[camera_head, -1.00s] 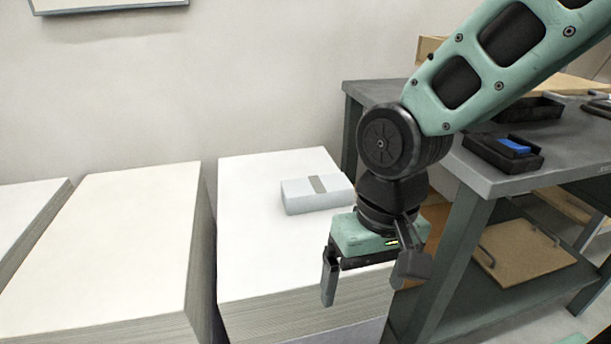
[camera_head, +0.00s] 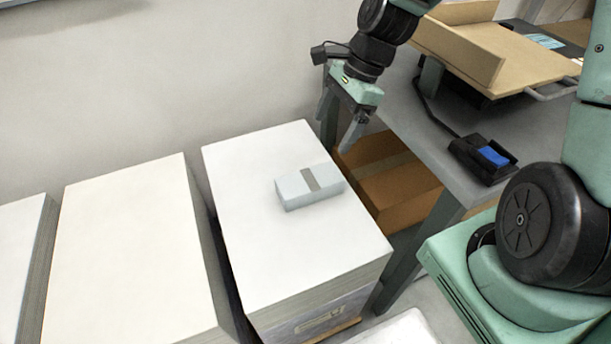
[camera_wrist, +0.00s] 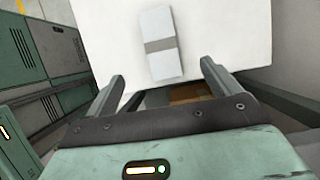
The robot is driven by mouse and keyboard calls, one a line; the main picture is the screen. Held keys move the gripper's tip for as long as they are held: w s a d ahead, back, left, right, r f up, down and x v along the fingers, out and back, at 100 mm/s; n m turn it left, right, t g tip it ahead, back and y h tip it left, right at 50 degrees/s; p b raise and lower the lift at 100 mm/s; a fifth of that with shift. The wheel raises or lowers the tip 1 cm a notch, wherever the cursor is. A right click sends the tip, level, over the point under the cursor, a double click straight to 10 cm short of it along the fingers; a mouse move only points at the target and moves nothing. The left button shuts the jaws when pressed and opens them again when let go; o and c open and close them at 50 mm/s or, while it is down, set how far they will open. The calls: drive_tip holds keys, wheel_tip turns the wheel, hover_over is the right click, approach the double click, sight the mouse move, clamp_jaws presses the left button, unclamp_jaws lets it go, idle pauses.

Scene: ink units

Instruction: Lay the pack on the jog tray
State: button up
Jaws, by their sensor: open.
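The pack, a small pale block with a grey band (camera_head: 310,188), lies flat on top of the right-hand paper stack (camera_head: 260,235). It also shows in the wrist view (camera_wrist: 161,25), beyond and between the fingertips. My gripper (camera_head: 338,126) is open and empty, up beyond the pack near the stack's far right corner and the bench edge. In the wrist view my gripper's fingers (camera_wrist: 162,74) are spread wide, apart from the pack. A tilted wooden tray with raised walls (camera_head: 462,52), apparently the jog tray, stands on the bench at the upper right.
The grey bench (camera_head: 400,100) stands right of the stack, with a black holder and blue item (camera_head: 490,158) near its edge. A cardboard box (camera_head: 390,185) sits below. Another paper stack (camera_head: 130,250) stands left across a narrow gap. The stack top around the pack is clear.

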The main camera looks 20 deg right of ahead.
sight(311, 179)
drive_tip(key=b+x, duration=0.3)
drive_tip(key=x, duration=0.8)
drive_tip(key=shift+d, duration=0.15)
drive_tip(key=x, duration=0.1)
drive_tip(key=b+x, duration=0.1)
drive_tip(key=x, duration=0.1)
drive_tip(key=b+x, duration=0.1)
drive_tip(key=x, duration=0.1)
drive_tip(key=shift+d+f, duration=0.25)
drive_tip(key=shift+d, duration=0.15)
drive_tip(key=c, duration=1.5)
drive_tip(key=shift+o, duration=0.2)
wheel_tip(311, 179, up, 10)
drive_tip(key=p, duration=0.3)
drive_tip(key=shift+r, duration=0.1)
